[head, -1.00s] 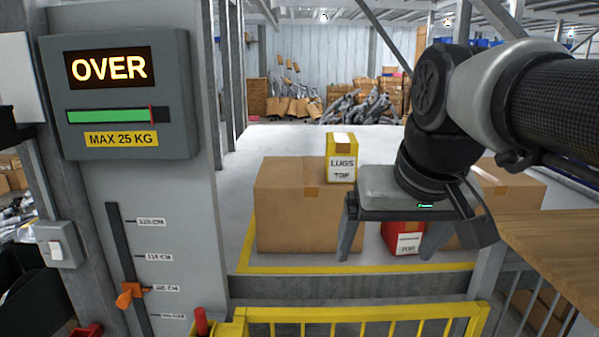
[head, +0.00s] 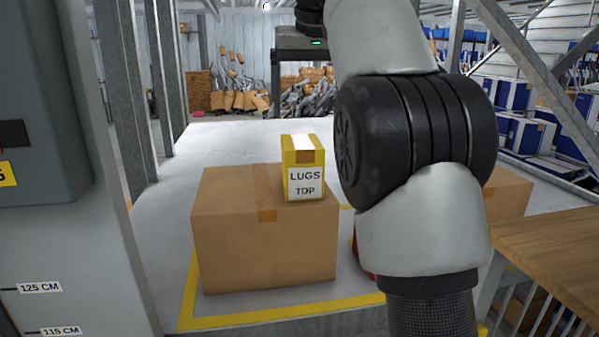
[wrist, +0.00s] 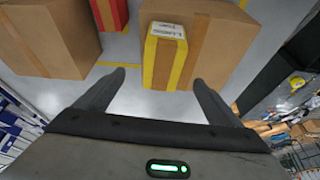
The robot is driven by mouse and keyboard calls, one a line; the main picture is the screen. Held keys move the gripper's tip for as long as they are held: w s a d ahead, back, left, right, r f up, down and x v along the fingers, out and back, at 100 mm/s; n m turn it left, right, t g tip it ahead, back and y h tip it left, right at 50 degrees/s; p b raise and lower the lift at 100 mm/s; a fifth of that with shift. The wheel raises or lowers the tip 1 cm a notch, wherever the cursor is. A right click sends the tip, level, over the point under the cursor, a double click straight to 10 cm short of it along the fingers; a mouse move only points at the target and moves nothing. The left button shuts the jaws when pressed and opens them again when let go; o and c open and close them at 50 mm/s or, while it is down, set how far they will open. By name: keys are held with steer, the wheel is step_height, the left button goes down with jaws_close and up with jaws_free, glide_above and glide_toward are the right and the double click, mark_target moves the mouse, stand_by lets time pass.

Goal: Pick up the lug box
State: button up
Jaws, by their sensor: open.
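The lug box (head: 303,168) is a small yellow and brown carton with a white label reading LUGS TOP. It stands upright on top of a large cardboard box (head: 245,235), near its right end. In the wrist view the lug box (wrist: 163,62) lies ahead, between the directions of the two fingers. My gripper (wrist: 159,78) is open and empty, apart from the box. In the head view my gripper is raised at the top, above and beyond the lug box, with its far finger side partly hidden by my arm.
A red box (wrist: 112,13) and another cardboard box (wrist: 48,38) stand beside the large box. A wooden top (head: 550,250) is at right, a grey panel (head: 60,210) at left.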

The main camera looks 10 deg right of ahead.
mark_target(302, 142)
steer(key=b+x, duration=0.2)
steer(key=x, duration=0.6)
steer(key=shift+w+a+f, duration=0.1)
steer(key=shift+w+f, duration=0.1)
steer(key=x, duration=0.1)
steer(key=b+x, duration=0.1)
steer(key=x, duration=0.1)
steer(key=b+x, duration=0.1)
steer(key=shift+w+a+f, duration=0.25)
steer(key=shift+a+f, duration=0.05)
steer(key=shift+w+f, duration=0.1)
steer(key=shift+f, duration=0.1)
steer(key=shift+f, duration=0.25)
steer(key=shift+c, duration=0.4)
steer(key=c, duration=1.4)
steer(key=shift+r, duration=0.1)
steer(key=c, duration=0.3)
